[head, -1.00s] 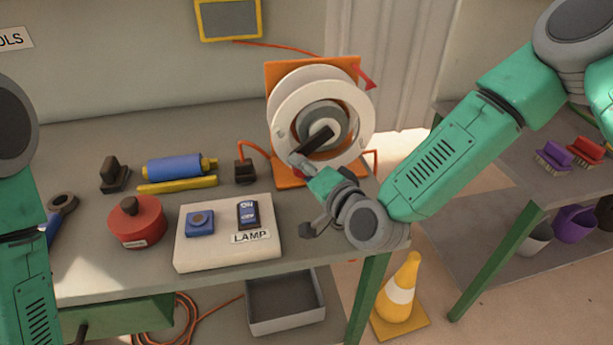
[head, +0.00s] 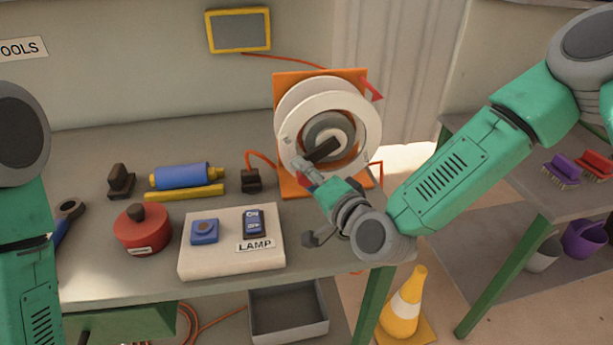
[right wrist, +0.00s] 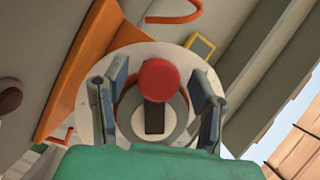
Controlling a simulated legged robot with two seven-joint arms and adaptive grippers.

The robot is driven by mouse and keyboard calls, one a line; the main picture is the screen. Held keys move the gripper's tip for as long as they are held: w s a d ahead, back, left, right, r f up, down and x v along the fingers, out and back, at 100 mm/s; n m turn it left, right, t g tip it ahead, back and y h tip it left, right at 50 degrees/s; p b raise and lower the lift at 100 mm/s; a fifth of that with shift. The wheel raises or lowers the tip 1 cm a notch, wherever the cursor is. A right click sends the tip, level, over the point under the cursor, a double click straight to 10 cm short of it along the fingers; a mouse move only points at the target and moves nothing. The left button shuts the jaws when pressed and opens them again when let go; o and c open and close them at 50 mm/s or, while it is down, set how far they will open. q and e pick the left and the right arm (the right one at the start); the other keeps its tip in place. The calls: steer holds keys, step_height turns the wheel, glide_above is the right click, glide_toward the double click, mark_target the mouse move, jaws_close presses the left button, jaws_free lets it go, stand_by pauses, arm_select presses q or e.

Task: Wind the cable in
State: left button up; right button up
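The cable reel is a white drum (head: 365,125) on an orange stand (head: 345,75) at the bench's right end. Its black crank arm (head: 323,150) crosses the hub. A red crank knob (right wrist: 158,80) shows large in the right wrist view, in front of the hub. My right gripper (right wrist: 160,88) is open, its blue-grey fingers on either side of the knob with gaps. In the head view my right gripper (head: 303,172) is at the reel's lower front. An orange cable (head: 262,159) runs from the stand to a black block (head: 251,181).
A cream panel marked LAMP (head: 230,262), a red canister (head: 141,230), a blue roller (head: 182,177) and a yellow bar (head: 184,193) lie left of the reel. A grey bin (head: 288,325) and a traffic cone (head: 402,312) are below. The bench front beside the panel is clear.

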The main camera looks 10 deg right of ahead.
steer(key=shift+s+d, duration=0.2)
steer(key=shift+s, duration=0.1)
steer(key=v, duration=1.1)
steer(key=shift+s, duration=0.1)
